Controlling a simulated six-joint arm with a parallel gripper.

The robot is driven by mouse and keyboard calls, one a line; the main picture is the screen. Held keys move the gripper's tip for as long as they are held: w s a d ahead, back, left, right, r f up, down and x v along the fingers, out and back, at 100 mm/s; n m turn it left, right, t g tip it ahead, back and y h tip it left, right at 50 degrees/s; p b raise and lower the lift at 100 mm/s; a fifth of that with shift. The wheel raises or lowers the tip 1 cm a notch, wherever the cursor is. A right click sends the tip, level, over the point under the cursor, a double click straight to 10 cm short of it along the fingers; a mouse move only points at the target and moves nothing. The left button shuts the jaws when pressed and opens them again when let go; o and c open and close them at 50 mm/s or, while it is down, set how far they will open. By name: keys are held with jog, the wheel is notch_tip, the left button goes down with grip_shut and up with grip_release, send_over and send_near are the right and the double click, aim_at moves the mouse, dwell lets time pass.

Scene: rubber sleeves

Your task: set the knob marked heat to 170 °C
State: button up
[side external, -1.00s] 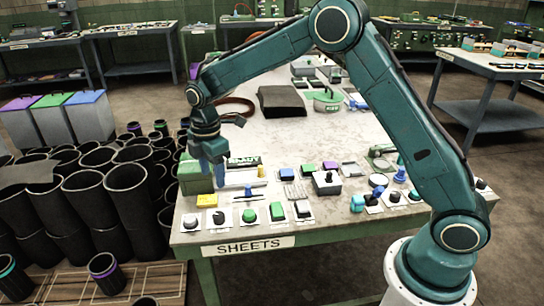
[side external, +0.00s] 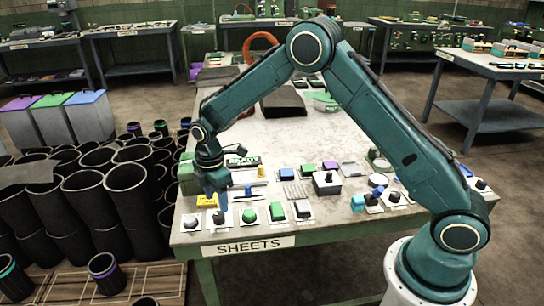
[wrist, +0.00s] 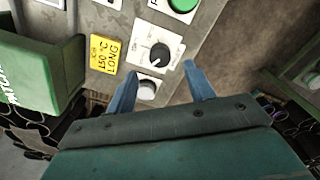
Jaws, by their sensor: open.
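A black round knob (wrist: 159,54) with a pale pointer mark sits on a white dial plate in the wrist view. The lettering around it is too small to read, so I cannot tell whether it says heat. In the side view this knob (side external: 219,217) is at the table's near left, just below the fingertips. My gripper (wrist: 160,70) is open, with one blue finger on each side of the line to the knob. It also shows in the side view (side external: 216,204), pointing down above the dial plate. It does not appear to hold anything.
A pale round button (wrist: 148,88) and a green button (wrist: 182,4) flank the knob. A yellow card (wrist: 104,55) reading LONG 150 °C lies beside it. A green box (wrist: 40,72) stands left.

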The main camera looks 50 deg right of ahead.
aim_at(219, 214)
jog(key=shift+f, duration=2.75)
jog(key=shift+c, duration=0.2)
jog(key=c, duration=0.9)
